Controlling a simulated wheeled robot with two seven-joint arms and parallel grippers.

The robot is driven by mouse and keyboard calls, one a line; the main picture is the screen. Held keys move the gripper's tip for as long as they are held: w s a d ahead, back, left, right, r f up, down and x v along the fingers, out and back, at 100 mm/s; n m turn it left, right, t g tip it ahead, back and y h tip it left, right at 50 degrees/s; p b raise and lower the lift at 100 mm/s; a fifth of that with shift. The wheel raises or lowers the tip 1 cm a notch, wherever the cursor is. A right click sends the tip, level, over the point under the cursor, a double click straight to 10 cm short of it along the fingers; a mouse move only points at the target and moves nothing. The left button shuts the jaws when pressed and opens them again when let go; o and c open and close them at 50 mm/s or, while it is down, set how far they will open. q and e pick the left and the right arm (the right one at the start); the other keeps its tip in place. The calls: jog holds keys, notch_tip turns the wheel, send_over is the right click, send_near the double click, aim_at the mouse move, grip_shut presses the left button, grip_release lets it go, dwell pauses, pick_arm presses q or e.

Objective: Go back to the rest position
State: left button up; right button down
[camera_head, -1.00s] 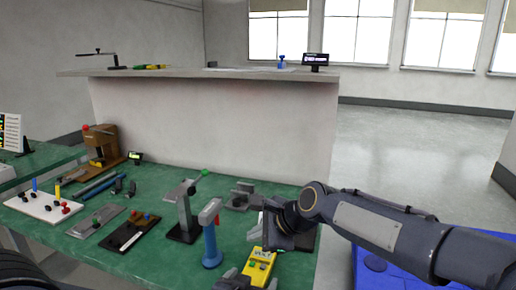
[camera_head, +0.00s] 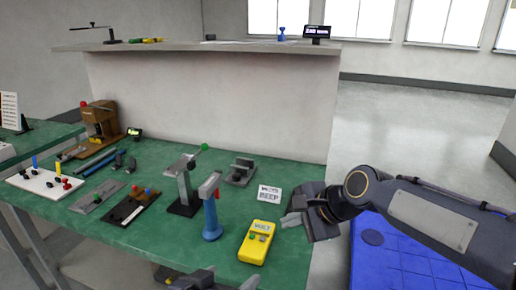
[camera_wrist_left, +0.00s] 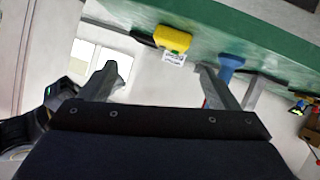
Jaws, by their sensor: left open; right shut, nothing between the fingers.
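My right gripper (camera_head: 288,219) is shut and empty at the right end of the green bench (camera_head: 225,262), its arm coming in from the right. It is above the bench corner, right of the yellow meter (camera_head: 257,243). My left gripper (camera_head: 208,282) is low at the bottom edge of the head view, in front of the bench and partly cut off. In the left wrist view my left gripper (camera_wrist_left: 158,72) has its two fingers wide apart with nothing between them. The yellow meter (camera_wrist_left: 172,40) shows there beyond the fingers, on the bench.
A blue-handled tool (camera_head: 211,215) and a dark stand (camera_head: 184,190) rise upright left of the meter. A small "BEEP" card (camera_head: 269,194) stands behind it. A raised shelf (camera_head: 200,46) runs along the back. A blue case (camera_head: 400,255) lies below my right arm. Open floor is at right.

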pick_arm(q)
jog(key=s+a+f+n+g+y, duration=0.1)
jog(key=s+a+f+n+g, duration=0.15)
jog(key=s+a, duration=0.45)
jog(key=s+a+f+n+g+y, duration=0.1)
jog(key=s+a+n+g, duration=0.15)
jog(key=s+a, duration=0.4)
pick_arm(e)
jog(key=s+d+f+n+h, duration=0.1)
jog(key=s+d+f+n, duration=0.25)
jog(key=s, duration=0.45)
jog(key=s+d+f+n+h, duration=0.1)
jog(key=s+d+f+n, duration=0.3)
jog(key=s, duration=0.4)
jog(key=s+d+f+n+h, duration=0.1)
jog(key=s+d+f+n, duration=0.1)
jog(key=s+d+n, duration=0.35)
pick_arm(q)
notch_tip(320, 180, up, 14)
jog(key=a+p, duration=0.1)
jog(key=p, duration=1.4)
jog(key=shift+s+r+m+g+y, duration=0.2)
jog(key=shift+r+m+g+y, duration=0.1)
jog(key=shift+g+y, duration=0.1)
pick_arm(e)
notch_tip(320, 180, up, 15)
jog(key=s+m, duration=0.1)
jog(key=s, duration=0.2)
jog(key=shift+d, duration=0.15)
